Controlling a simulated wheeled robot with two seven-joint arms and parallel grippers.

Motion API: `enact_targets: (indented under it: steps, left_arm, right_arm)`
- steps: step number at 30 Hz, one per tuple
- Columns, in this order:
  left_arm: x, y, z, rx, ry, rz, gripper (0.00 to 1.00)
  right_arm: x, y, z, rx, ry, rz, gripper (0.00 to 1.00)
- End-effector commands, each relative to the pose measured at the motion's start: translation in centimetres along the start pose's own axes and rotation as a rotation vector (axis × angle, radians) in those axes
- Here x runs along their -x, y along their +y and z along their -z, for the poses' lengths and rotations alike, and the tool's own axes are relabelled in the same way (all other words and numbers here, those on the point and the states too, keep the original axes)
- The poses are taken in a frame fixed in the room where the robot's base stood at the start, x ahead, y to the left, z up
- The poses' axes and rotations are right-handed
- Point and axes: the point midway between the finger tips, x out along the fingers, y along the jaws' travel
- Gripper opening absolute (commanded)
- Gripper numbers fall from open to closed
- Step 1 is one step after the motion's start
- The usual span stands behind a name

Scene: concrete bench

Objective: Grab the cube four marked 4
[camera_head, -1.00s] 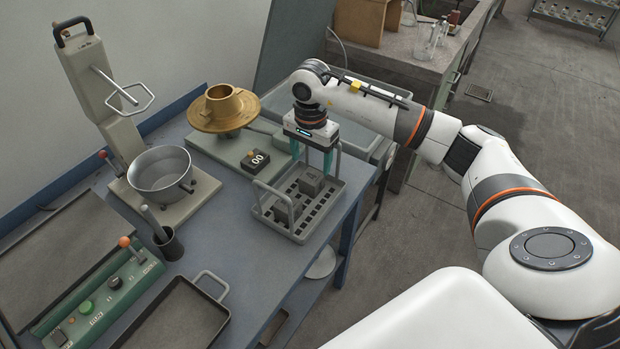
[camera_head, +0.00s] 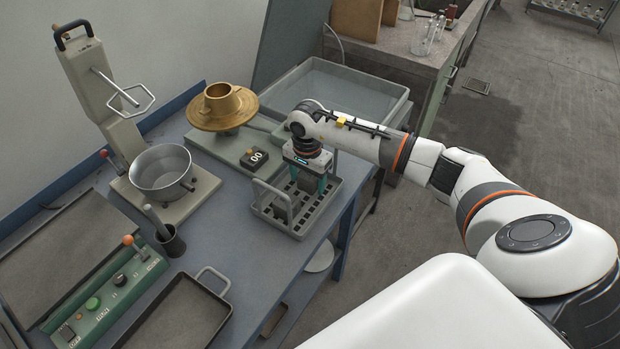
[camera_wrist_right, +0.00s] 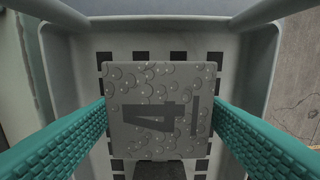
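Cube four, a grey speckled block with a large dark 4 on its top, fills the middle of the right wrist view (camera_wrist_right: 158,85). It is in the grey tray with a slotted floor (camera_head: 299,236), mostly hidden by my gripper in the head view. My right gripper (camera_head: 308,187) points down over the tray. Its two teal fingers stand on opposite sides of the cube and appear to touch its faces; it looks shut on the cube. I cannot tell whether the cube is off the tray floor. My left gripper is not in view.
A black block marked 00 (camera_head: 254,159), a brass flanged piece (camera_head: 222,107), a metal bowl (camera_head: 161,172) and a dark handled pan (camera_head: 182,315) are nearby. The tray's walls and handles surround the fingers closely.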

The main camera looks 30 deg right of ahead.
Motion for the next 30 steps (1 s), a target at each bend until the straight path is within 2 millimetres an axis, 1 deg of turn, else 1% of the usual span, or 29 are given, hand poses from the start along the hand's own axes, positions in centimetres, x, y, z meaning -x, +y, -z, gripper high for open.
enact_targets:
  steps: [1, 2, 9, 16, 20, 23, 26, 30]
  left_arm:
    - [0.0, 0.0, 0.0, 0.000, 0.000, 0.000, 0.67]
    - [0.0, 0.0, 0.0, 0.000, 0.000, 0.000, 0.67]
    - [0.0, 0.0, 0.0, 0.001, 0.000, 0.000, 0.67]
    - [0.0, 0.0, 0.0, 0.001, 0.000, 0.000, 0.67]
    - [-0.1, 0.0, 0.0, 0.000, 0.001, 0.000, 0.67]
    - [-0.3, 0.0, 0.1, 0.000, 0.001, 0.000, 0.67]
    - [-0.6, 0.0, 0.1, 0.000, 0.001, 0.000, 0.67]
    - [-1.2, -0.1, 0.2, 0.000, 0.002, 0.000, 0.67]
  right_arm:
    - [0.0, 0.0, 0.0, 0.000, 0.000, 0.000, 0.59]
    - [0.0, 0.0, 0.0, 0.000, 0.000, 0.000, 0.54]
    - [0.1, 0.0, 0.0, 0.000, 0.000, 0.000, 0.14]
    - [0.1, 0.0, 0.0, -0.001, 0.000, -0.002, 0.14]
    - [0.6, 0.1, -0.1, 0.000, 0.000, -0.003, 0.14]
    - [1.5, 0.1, -0.1, 0.000, -0.002, -0.005, 0.14]
    - [2.9, 0.1, -0.1, 0.000, -0.002, -0.005, 0.14]
    - [5.7, 0.1, -0.1, 0.000, -0.004, -0.007, 0.14]
